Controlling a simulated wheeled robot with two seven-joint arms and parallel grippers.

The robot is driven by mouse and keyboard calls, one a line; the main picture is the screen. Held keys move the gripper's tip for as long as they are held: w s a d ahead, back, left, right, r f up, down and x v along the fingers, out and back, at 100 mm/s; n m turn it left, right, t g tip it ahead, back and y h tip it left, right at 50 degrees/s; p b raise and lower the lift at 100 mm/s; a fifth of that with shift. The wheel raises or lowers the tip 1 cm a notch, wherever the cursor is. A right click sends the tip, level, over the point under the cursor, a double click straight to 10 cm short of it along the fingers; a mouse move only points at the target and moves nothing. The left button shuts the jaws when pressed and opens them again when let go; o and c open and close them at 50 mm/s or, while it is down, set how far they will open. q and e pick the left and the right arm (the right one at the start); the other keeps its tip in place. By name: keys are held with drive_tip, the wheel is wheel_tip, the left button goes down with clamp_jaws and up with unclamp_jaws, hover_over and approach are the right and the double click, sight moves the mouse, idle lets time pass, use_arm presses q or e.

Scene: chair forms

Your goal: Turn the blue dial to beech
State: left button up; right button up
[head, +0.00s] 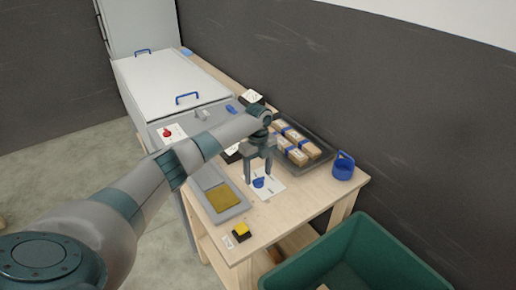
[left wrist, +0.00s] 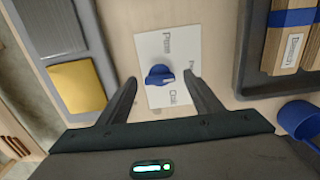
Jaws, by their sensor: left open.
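The blue dial (head: 258,183) sits on a white card (head: 270,188) on the wooden table. In the left wrist view the dial (left wrist: 157,76) has a raised grip, and the card (left wrist: 180,43) carries printed words around it, too blurred to read surely. My left gripper (head: 258,178) points down over the dial. Its open fingers (left wrist: 160,78) stand on either side of the dial, with a gap visible on both sides. The fingers hold nothing. My right gripper is in neither view.
A dark tray (head: 318,149) of banded brown packs lies behind the dial, beside a blue cup (head: 343,166). A grey tray with a yellow-brown block (head: 224,198) lies left. A yellow button (head: 241,230) is near the front. A red dial (head: 167,132) and green bin (head: 345,255) also show.

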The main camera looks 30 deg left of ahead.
use_arm(q)
wheel_tip(320, 180, up, 16)
drive_tip(key=b, duration=0.4)
drive_tip(key=shift+r, duration=0.25)
idle(0.4)
